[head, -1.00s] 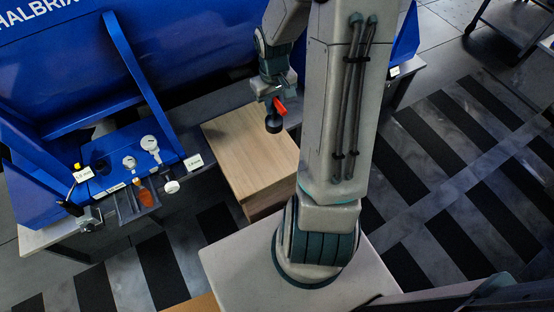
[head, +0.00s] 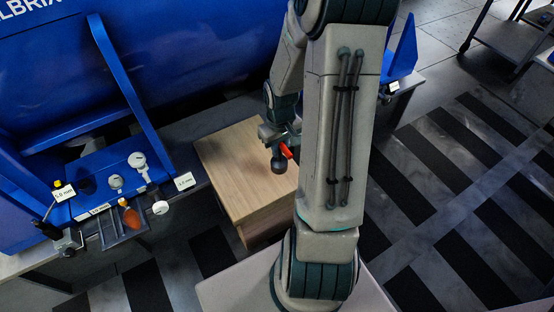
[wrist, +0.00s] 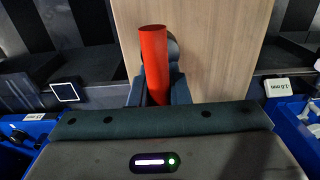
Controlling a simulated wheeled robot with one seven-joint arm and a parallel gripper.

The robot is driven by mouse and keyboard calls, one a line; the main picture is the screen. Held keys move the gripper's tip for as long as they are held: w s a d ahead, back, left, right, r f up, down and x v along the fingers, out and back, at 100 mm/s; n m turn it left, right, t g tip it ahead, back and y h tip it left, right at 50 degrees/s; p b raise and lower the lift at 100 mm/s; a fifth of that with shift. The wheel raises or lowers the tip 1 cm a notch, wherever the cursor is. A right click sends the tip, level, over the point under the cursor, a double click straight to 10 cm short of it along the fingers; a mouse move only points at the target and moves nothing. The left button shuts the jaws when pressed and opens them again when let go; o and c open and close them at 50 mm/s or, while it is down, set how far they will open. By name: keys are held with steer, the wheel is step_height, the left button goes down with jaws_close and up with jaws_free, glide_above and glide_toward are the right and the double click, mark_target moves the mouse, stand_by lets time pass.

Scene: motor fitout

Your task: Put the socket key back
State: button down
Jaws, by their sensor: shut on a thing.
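My gripper (head: 281,150) is shut on a red cylindrical piece, which I take to be the handle of the socket key (head: 286,151). It is over the wooden block in the head view. In the wrist view the red cylinder (wrist: 153,62) stands up between the two dark fingers (wrist: 160,92). A dark rounded part shows just below the gripper in the head view; I cannot tell whether it belongs to the key or the fingers. The lower end of the key is hidden.
A wooden block (head: 228,165) stands below my gripper. To the left, a blue stand with a bench holds dial gauges (head: 138,160), an orange-handled tool (head: 131,217), a small slotted holder (head: 108,232) and white labels (head: 185,181). Striped floor lies open at the right.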

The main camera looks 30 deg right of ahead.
mark_target(277, 160)
steer(key=shift+w+a+f, duration=0.2)
steer(key=shift+w+f, duration=0.2)
steer(key=shift+w, duration=0.05)
steer(key=shift+f+b, duration=1.1)
steer(key=shift+f, duration=0.75)
steer(key=shift+f, duration=0.2)
steer(key=c, duration=1.4)
jaws_free()
steer(key=shift+o, duration=0.2)
steer(key=shift+r, duration=0.1)
